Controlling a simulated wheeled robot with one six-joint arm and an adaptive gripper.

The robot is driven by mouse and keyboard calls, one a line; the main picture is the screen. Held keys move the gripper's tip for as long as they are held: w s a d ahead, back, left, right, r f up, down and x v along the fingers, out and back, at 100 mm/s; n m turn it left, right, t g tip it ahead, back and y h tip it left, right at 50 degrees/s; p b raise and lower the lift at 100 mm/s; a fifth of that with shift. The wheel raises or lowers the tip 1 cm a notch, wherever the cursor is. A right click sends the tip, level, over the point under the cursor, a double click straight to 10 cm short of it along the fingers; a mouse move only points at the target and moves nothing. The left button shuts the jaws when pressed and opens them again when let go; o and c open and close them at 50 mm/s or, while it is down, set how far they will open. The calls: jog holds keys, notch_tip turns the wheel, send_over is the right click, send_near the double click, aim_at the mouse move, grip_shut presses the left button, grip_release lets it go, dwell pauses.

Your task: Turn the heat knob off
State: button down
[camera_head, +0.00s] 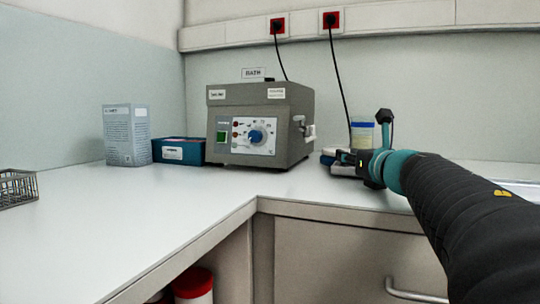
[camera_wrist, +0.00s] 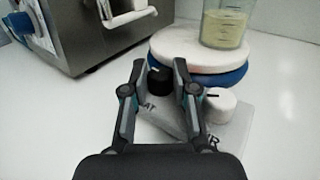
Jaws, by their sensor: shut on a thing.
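A small hotplate stirrer with a blue-rimmed, pale round top (camera_wrist: 200,50) stands on the bench; in the head view it is mostly hidden behind my gripper (camera_head: 350,157). Its sloped front panel (camera_wrist: 236,122) carries a black knob (camera_wrist: 159,84) by lettering partly covered, ending in "AT", and a white knob (camera_wrist: 220,106) by lettering ending in "R". My gripper (camera_wrist: 159,66) has its fingers on both sides of the black knob and is shut on it. The black knob has a light pointer mark near its top. The white knob stands free, right of the fingers.
A beaker of yellowish liquid (camera_head: 361,134) stands on the round top. A grey bath unit (camera_head: 290,120) with a blue dial (camera_head: 255,136) is to the left. A blue box (camera_head: 178,150), a carton (camera_head: 127,135) and a wire basket (camera_head: 17,188) are farther left. The front bench is clear.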

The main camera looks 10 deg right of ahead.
jog(key=shift+r, duration=0.2)
jog(key=c, duration=0.9)
grip_release()
jog(key=shift+f, duration=0.1)
jog(key=shift+s+f, duration=0.1)
jog(key=s, duration=0.6)
jog(key=shift+s+d, duration=0.1)
jog(key=shift+s+r, duration=0.2)
jog(key=shift+s, duration=0.65)
